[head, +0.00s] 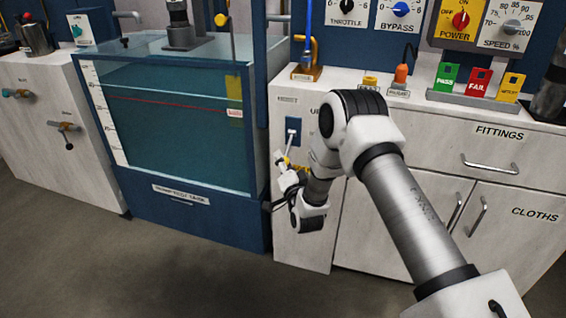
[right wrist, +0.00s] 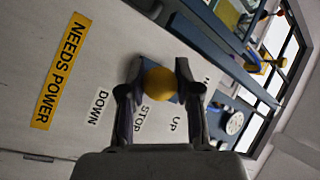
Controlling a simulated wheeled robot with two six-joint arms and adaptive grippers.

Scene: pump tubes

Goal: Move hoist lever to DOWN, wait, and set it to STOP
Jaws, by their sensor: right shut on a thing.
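The hoist lever has a round yellow knob (right wrist: 159,84), seen in the right wrist view in front of a blue plate. My right gripper (right wrist: 157,78) is shut on this knob, with one dark finger on each side. The labels DOWN (right wrist: 97,107), STOP (right wrist: 143,117) and UP (right wrist: 175,124) run beside the plate; I cannot tell exactly which one the lever stands at. In the head view the blue lever plate (head: 293,130) is on the white cabinet front, and my right gripper (head: 287,165) is just below it, partly hiding the labels. My left gripper is out of view.
A yellow NEEDS POWER label (right wrist: 61,70) is on the same panel. A water tank (head: 170,110) stands left of the cabinet. Green, red and yellow tags (head: 478,82) and an orange-topped fitting (head: 401,76) are on the counter. The floor (head: 150,270) in front is clear.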

